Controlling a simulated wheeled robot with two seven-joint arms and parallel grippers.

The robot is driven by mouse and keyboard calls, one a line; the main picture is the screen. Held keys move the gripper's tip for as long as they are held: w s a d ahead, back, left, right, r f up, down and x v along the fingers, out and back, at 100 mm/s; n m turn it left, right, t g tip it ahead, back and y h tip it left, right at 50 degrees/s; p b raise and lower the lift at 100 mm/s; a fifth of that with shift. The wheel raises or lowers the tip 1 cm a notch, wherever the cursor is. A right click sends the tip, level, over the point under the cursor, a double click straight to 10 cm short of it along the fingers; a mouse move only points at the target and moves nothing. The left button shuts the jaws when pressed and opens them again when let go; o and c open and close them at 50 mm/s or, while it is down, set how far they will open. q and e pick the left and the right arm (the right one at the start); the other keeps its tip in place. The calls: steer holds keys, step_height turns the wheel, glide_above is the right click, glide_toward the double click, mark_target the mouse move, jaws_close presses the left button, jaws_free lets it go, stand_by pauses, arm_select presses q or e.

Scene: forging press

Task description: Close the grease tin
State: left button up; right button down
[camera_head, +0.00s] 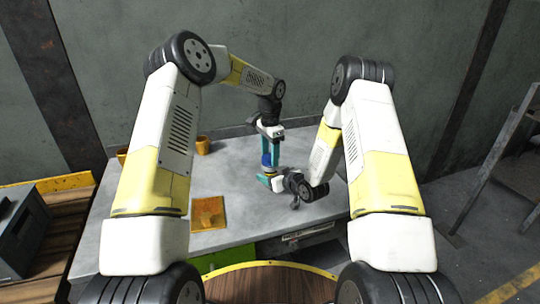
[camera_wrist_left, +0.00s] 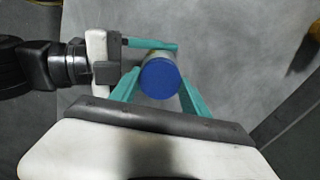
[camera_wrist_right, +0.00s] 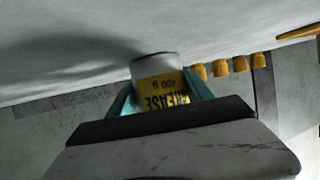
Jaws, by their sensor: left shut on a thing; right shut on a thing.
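The grease tin (camera_wrist_right: 162,92) has a pale body and a yellow label with black lettering, upside down in the right wrist view. My right gripper (camera_wrist_right: 160,98) is shut on its body from the side, low over the table. The blue lid (camera_wrist_left: 160,78) lies between the fingers of my left gripper (camera_wrist_left: 156,88), which points down from above and is shut on it. In the head view the lid (camera_head: 266,159) is directly above the tin, between the two grippers. I cannot tell whether it is fully seated on the tin.
The grey table (camera_head: 150,225) is mostly clear. An orange-brown square plate (camera_head: 208,213) lies at its front left. A small orange cup (camera_head: 203,145) stands at the back left, and several yellow-orange pieces (camera_wrist_right: 220,67) show in the right wrist view. A grey box (camera_head: 20,230) is at far left.

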arm_select(q)
steer(key=m, duration=1.1)
steer(key=shift+m, duration=0.3)
steer(key=o, duration=1.6)
steer(key=shift+c, duration=0.2)
steer(key=shift+r, duration=0.1)
steer(key=shift+r, duration=2.15)
steer(key=shift+c, duration=0.5)
